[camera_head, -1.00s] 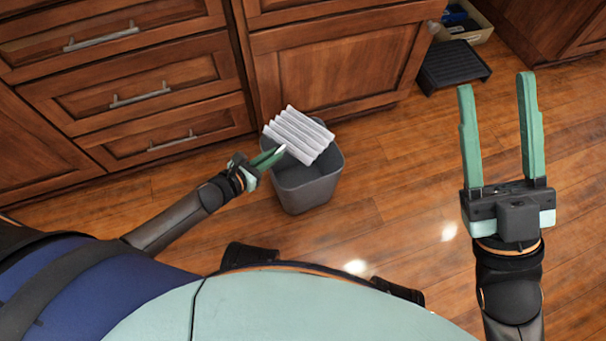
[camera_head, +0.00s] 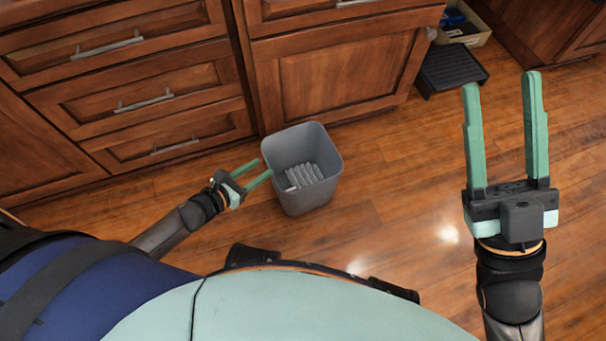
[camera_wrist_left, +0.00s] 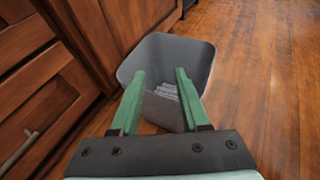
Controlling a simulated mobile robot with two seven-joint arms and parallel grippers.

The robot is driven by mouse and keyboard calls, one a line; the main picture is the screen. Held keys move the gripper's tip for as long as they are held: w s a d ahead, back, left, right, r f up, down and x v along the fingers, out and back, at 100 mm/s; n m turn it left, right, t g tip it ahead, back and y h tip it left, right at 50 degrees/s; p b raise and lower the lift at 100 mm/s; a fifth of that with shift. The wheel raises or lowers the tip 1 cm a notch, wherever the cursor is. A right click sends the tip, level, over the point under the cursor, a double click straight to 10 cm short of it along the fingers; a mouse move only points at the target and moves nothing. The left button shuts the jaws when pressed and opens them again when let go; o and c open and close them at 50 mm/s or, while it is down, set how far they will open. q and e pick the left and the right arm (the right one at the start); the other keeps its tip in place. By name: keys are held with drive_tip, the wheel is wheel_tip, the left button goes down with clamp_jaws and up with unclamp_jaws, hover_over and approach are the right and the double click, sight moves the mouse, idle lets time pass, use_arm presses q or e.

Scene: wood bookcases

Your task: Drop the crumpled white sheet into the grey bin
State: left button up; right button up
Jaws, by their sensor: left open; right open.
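The grey bin (camera_head: 329,160) stands upright on the wood floor against the cabinet fronts. The crumpled white sheet (camera_head: 305,175) lies inside it, low down, looking pale grey in the shade. In the left wrist view the sheet (camera_wrist_left: 166,89) shows between my fingers, within the bin (camera_wrist_left: 190,52). My left gripper (camera_head: 255,172) is open and empty, just left of the bin's rim in the head view. My right gripper (camera_head: 502,80) is open and empty, raised over the floor at the right, well away from the bin.
Wooden cabinets with drawers (camera_head: 140,95) run along the back, close behind the bin. A black step-like stand (camera_head: 450,68) and an open box (camera_head: 463,25) sit at the back right. The floor (camera_head: 395,175) right of the bin is clear.

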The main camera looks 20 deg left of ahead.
use_arm(q)
drive_tip(key=p+v, duration=0.1)
drive_tip(key=v, duration=0.5)
drive_tip(key=shift+s+p, duration=0.3)
use_arm(e)
wheel_tip(320, 180, up, 2)
drive_tip(key=shift+d+r, duration=0.15)
drive_tip(key=shift+r, duration=0.1)
use_arm(q)
drive_tip(key=shift+a+r, duration=0.1)
use_arm(e)
drive_tip(key=shift+r, duration=0.1)
